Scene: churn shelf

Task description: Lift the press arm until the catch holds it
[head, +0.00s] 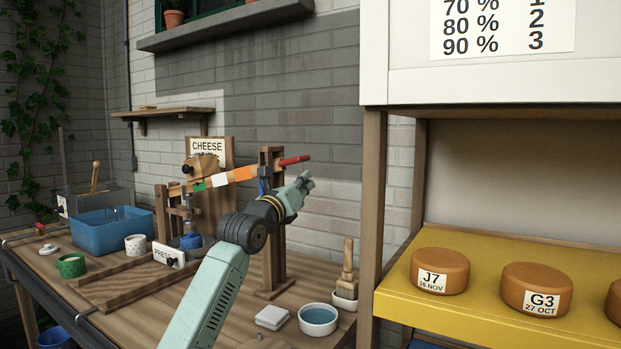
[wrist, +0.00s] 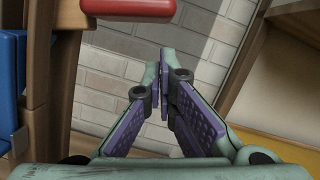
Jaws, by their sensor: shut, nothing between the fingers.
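The press arm (head: 235,176) is a wooden lever with green, white and orange bands, rising to the right through an upright wooden post (head: 268,235). Its red handle (head: 294,160) sticks out right of the post. My gripper (head: 305,183) is shut and empty, just below and right of the handle in the head view. In the wrist view my gripper (wrist: 167,85) has its purple-padded fingers together, and the red handle (wrist: 128,8) shows at the top edge, apart from them. A blue part (head: 263,186) sits at the post; I cannot tell if it is the catch.
The wooden bench (head: 75,295) holds a blue tub (head: 103,232), white and green cups, a bowl (head: 318,320) and a brush (head: 347,265). A shelf unit (head: 372,200) with cheese wheels (head: 440,271) stands close on the right. Brick wall lies behind.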

